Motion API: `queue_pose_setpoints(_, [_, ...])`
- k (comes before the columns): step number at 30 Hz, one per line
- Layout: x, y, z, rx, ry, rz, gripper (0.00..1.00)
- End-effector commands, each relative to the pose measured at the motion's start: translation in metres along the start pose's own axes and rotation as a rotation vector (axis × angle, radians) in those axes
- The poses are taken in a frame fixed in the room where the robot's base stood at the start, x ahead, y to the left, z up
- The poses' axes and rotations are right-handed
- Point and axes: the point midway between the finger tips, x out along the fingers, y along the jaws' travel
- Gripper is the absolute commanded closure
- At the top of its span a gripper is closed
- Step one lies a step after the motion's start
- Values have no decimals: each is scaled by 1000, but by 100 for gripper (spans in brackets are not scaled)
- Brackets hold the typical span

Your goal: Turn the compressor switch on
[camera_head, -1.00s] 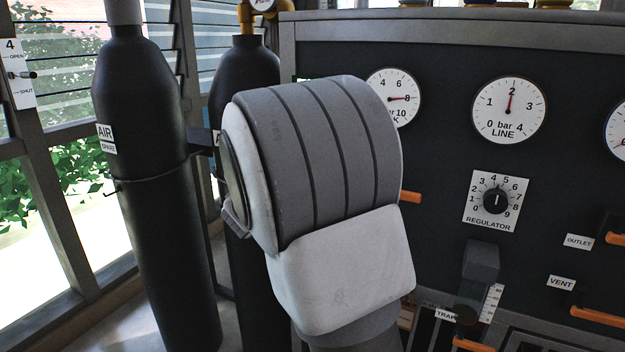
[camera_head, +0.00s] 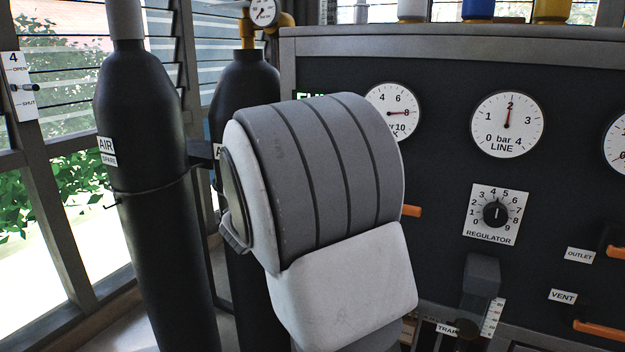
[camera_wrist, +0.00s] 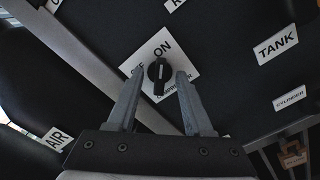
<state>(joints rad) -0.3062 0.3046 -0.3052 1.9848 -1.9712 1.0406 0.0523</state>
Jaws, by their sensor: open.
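The compressor switch (camera_wrist: 158,73) shows in the wrist view as a black knob with a white pointer line. It sits on a white plate (camera_wrist: 146,60) marked OFF and ON on the dark panel; part of the lettering is covered. My gripper (camera_wrist: 155,82) is open, with one finger on each side of the knob in the picture. I cannot tell whether the fingers touch it. The pointer line lies nearly upright in the picture, so I cannot surely read its setting. In the head view my arm hides the switch and my gripper.
The head view shows the panel with a LINE gauge (camera_head: 508,140), a regulator knob (camera_head: 496,214) and orange handles (camera_head: 602,331). A black AIR cylinder (camera_head: 148,170) stands at the left by the louvred windows. A TANK label (camera_wrist: 277,48) is right of the switch.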

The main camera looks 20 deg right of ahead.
Motion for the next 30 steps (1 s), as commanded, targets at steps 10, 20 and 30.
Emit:
queue_pose_setpoints(10, [-43, 1, -1, 0, 4, 2, 49])
queue_pose_setpoints(20, [-66, 0, 0, -1, 1, 1, 49])
queue_pose_setpoints(30, [-70, 1, 0, 0, 3, 2, 49])
